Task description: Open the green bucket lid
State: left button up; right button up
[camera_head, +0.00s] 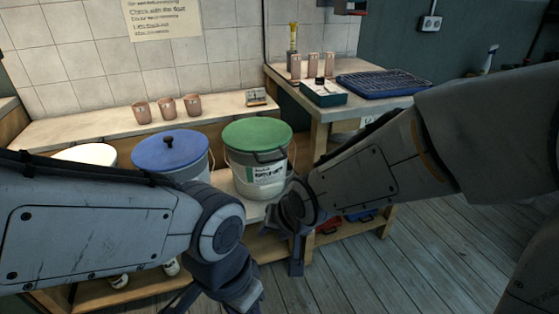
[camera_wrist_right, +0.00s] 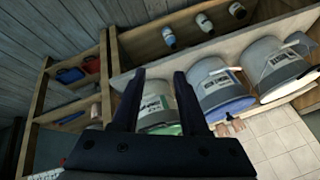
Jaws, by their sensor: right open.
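The green lid (camera_head: 258,136) sits flat on a pale labelled bucket (camera_head: 262,177) on the bench, and a dark handle shows at its front edge. My right gripper (camera_head: 296,250) points down in front of and a little right of this bucket. In the right wrist view, my right gripper (camera_wrist_right: 158,100) is open and empty, and the bucket (camera_wrist_right: 157,98) with its green rim (camera_wrist_right: 166,130) shows beyond and between the fingers. My left gripper (camera_head: 222,285) hangs low in front of the bench, its fingers not clear.
A blue-lidded bucket (camera_head: 171,151) stands left of the green-lidded one, with a white-lidded bucket (camera_head: 87,154) further left. Several clay cups stand on ledges behind. A side table (camera_head: 317,112) with a blue rack (camera_head: 383,84) is at right. Shelves lie below.

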jog(key=w+f+m+t+y+b, duration=0.15)
jog(key=w+m+t, duration=0.35)
jog(key=w, duration=0.7)
jog(key=m+t+b, duration=0.2)
jog(key=m+t, duration=0.2)
jog(key=m, duration=0.4)
send_near(274, 160)
pick_arm(q)
notch_tip(274, 160, down, 6)
jog(key=shift+r+b, duration=0.1)
jog(key=shift+b, duration=0.6)
pick_arm(e)
jog(key=x, duration=1)
jog(key=shift+w+f, duration=0.2)
jog(key=shift+w, duration=0.1)
grip_shut()
